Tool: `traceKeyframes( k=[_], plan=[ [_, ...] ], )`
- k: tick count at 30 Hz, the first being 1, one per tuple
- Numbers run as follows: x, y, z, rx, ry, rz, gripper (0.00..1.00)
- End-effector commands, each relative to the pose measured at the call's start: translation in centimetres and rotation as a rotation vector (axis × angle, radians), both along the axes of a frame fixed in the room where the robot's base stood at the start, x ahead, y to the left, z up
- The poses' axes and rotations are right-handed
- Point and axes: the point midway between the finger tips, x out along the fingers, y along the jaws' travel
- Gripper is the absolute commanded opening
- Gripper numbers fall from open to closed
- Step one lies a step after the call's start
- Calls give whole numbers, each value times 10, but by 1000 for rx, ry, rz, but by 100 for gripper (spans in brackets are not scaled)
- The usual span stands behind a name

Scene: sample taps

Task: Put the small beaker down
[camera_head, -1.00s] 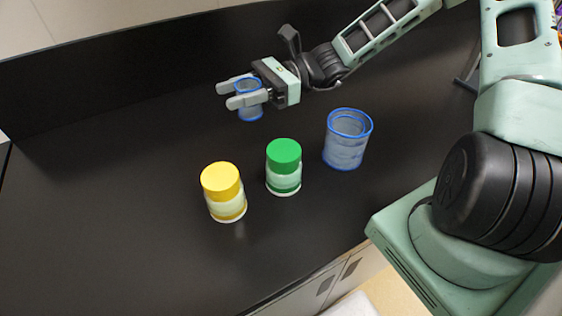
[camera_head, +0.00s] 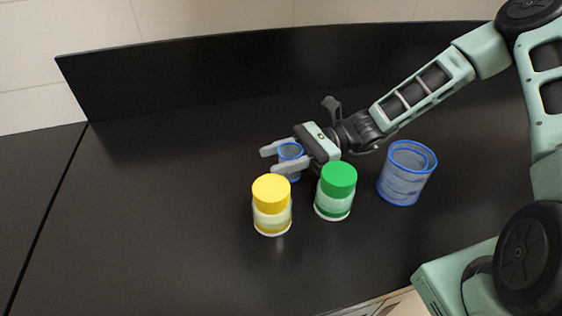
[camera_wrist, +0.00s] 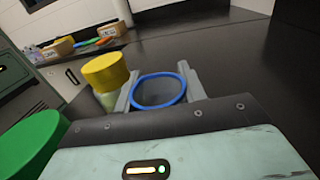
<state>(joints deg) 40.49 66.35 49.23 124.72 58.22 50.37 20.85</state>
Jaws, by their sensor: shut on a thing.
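The small beaker (camera_head: 290,152) is blue-rimmed and see-through. My gripper (camera_head: 279,160) is shut on it, with one finger on each side. The beaker stands upright, behind the yellow-capped jar in the head view; I cannot tell whether its base touches the black bench. In the wrist view its open blue rim (camera_wrist: 159,91) shows between the fingers (camera_wrist: 160,92). Its lower part is partly hidden by the near finger.
A yellow-capped jar (camera_head: 272,206) stands close in front of the beaker. A green-capped jar (camera_head: 336,191) stands to its right, near my gripper's body. A larger blue beaker (camera_head: 406,173) is farther right. The black bench (camera_head: 170,210) is clear on the left.

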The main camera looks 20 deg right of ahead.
Motion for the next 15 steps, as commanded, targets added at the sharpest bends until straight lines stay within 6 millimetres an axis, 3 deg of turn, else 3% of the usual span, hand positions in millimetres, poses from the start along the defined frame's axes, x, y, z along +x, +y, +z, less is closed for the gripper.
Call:
traceKeyframes(
  k=[3,14,15],
  plan=[
    [0,0,-13,1,1,0,20],
    [0,0,-17,0,1,0,20],
    [0,0,-17,0,0,0,49]
  ],
)
